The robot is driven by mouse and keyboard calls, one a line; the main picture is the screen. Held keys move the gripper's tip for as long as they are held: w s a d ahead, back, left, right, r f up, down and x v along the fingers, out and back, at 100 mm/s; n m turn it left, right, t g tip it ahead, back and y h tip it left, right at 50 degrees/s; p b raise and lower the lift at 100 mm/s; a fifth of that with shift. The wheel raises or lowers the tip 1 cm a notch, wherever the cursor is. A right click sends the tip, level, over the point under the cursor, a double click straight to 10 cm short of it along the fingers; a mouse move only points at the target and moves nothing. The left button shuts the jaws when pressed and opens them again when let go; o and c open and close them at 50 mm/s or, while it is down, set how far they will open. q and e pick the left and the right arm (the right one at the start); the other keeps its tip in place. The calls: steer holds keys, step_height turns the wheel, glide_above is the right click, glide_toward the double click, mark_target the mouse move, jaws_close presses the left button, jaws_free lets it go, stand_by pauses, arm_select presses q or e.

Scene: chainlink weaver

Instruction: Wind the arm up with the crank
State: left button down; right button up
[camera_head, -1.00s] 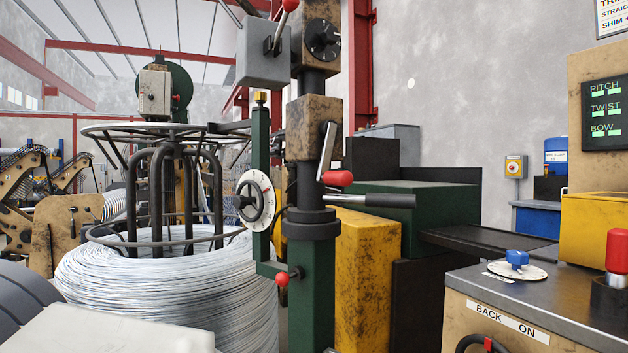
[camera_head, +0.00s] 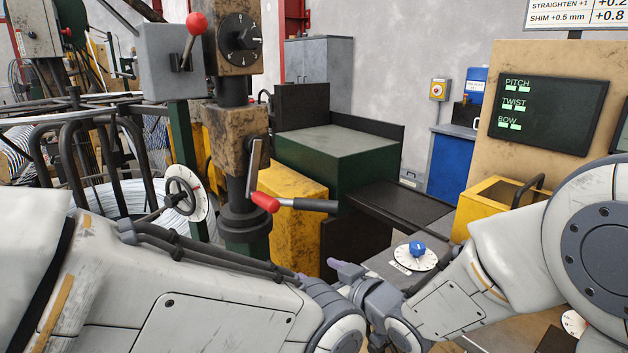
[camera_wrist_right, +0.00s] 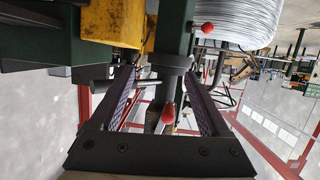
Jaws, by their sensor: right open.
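The crank is a flat metal plate (camera_head: 257,158) on the side of a worn tan block (camera_head: 228,145) on the dark green column. It hangs down, with a red knob (camera_head: 265,202) at its lower end. My right gripper (camera_head: 346,270) is below and to the right of the knob, partly hidden by its own wrist. In the right wrist view my right gripper (camera_wrist_right: 161,78) is open and empty, with a red knob (camera_wrist_right: 168,113) showing between its fingers. I cannot tell the distance, and no contact shows. My left arm crosses the foreground; its gripper is not visible.
A rod with a black grip (camera_head: 315,205) sticks out right beside the knob. A white dial with a handwheel (camera_head: 186,199) is left of the column. A red-knobbed lever (camera_head: 196,24) is above. A yellow block (camera_head: 300,215) and green box (camera_head: 335,148) stand behind.

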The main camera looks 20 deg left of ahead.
mark_target(266, 202)
steer(key=a+r+n+y+p, duration=0.1)
steer(key=a+r+y+p, duration=0.3)
steer(key=r, duration=0.6)
steer(key=shift+y, duration=0.3)
steer(key=p+x, duration=0.1)
steer(key=x, duration=1.1)
steer(key=shift+w+d+r, duration=0.1)
steer(key=shift+w, duration=0.1)
arm_select(q)
step_height(266, 202, up, 8)
arm_select(e)
jaws_close()
